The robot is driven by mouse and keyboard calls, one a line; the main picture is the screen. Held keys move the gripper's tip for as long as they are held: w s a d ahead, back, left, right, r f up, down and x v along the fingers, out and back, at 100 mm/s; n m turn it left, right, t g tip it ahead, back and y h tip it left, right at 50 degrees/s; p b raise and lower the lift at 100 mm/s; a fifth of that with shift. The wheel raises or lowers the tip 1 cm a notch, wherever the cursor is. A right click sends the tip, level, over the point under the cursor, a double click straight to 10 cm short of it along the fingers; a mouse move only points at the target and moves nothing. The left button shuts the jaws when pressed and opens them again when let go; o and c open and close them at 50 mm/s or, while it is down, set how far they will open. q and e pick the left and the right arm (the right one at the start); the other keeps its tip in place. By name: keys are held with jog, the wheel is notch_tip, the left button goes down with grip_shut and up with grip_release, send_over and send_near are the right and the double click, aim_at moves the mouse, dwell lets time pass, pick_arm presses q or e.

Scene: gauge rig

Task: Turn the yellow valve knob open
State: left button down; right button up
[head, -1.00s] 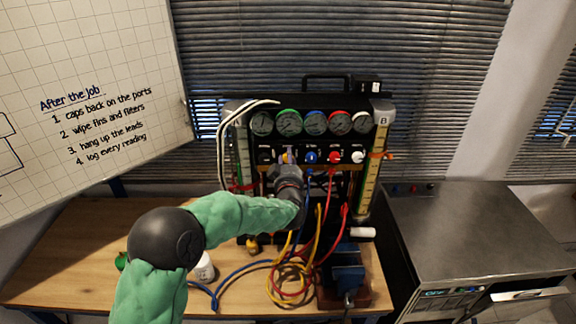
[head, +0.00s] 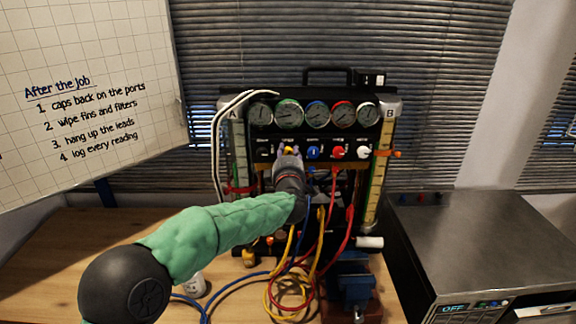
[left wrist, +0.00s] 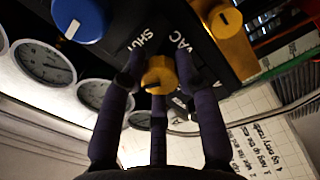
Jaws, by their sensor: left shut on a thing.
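The yellow valve knob (head: 290,150) is on the black valve row of the gauge rig, at the left of the blue knob (head: 313,152). In the head view, my left gripper (head: 289,158) covers most of it from below. In the left wrist view, the yellow knob (left wrist: 159,75) sits between the dark fingers of my left gripper (left wrist: 160,82), which are shut on it. "SHUT" and "VAC" lettering shows on the panel beside it. The knob's pointer mark is not clear. My right gripper is not in view.
Round gauges (head: 318,115) sit above the valve row, with red (head: 337,152) and white (head: 364,153) knobs to the right. Yellow, red and blue hoses (head: 290,290) hang and loop below onto the wooden bench (head: 60,250). A blue vise (head: 355,285) stands at front right.

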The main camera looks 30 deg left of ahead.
pick_arm(q)
jog(key=n+b, duration=0.3)
jog(key=shift+f, duration=0.2)
jog(key=shift+r+n+b, duration=0.1)
jog(key=shift+n+b, duration=0.55)
jog(key=shift+n, duration=0.35)
jog(key=c, duration=0.9)
grip_release()
jog(key=v, duration=1.2)
